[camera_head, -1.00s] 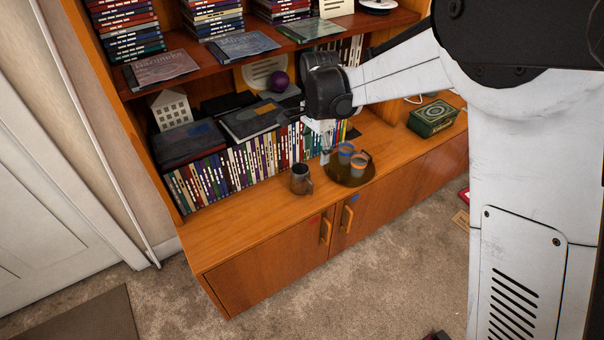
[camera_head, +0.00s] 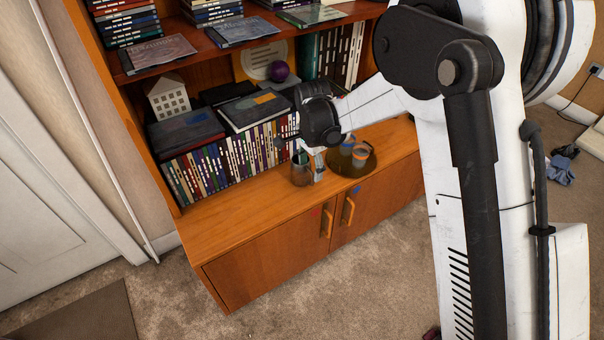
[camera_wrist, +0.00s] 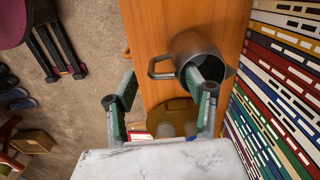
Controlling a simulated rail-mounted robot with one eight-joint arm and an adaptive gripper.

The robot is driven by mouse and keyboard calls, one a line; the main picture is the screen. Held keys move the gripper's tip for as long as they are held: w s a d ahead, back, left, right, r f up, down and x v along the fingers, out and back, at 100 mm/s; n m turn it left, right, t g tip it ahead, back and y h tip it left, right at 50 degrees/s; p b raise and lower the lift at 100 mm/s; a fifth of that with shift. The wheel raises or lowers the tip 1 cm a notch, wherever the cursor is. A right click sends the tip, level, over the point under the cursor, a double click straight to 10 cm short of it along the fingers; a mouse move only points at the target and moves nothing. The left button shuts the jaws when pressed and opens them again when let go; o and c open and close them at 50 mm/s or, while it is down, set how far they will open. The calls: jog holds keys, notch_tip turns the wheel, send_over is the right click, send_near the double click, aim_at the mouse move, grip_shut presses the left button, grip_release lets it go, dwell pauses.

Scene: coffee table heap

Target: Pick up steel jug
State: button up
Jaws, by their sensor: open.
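The steel jug (camera_head: 301,175) is a dark grey metal jug standing upright on the wooden cabinet top, left of a round tray. In the wrist view the jug (camera_wrist: 188,45) shows its open mouth, with its loop handle pointing left. My gripper (camera_head: 311,164) is open at the jug. In the wrist view my gripper (camera_wrist: 158,76) has one finger overlapping the jug's mouth and the other out to the left, beyond the handle. The handle lies between the two fingers in that picture. I cannot tell whether either finger touches the jug.
The round tray (camera_head: 338,169) with cups (camera_head: 360,153) is just right of the jug. A row of books (camera_head: 235,153) stands close behind it. The cabinet top (camera_head: 225,215) is clear to the left and in front.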

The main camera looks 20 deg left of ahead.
aim_at(301, 175)
notch_tip(301, 175, down, 6)
jog(key=shift+r+b, duration=0.1)
jog(key=shift+b, duration=0.8)
grip_shut()
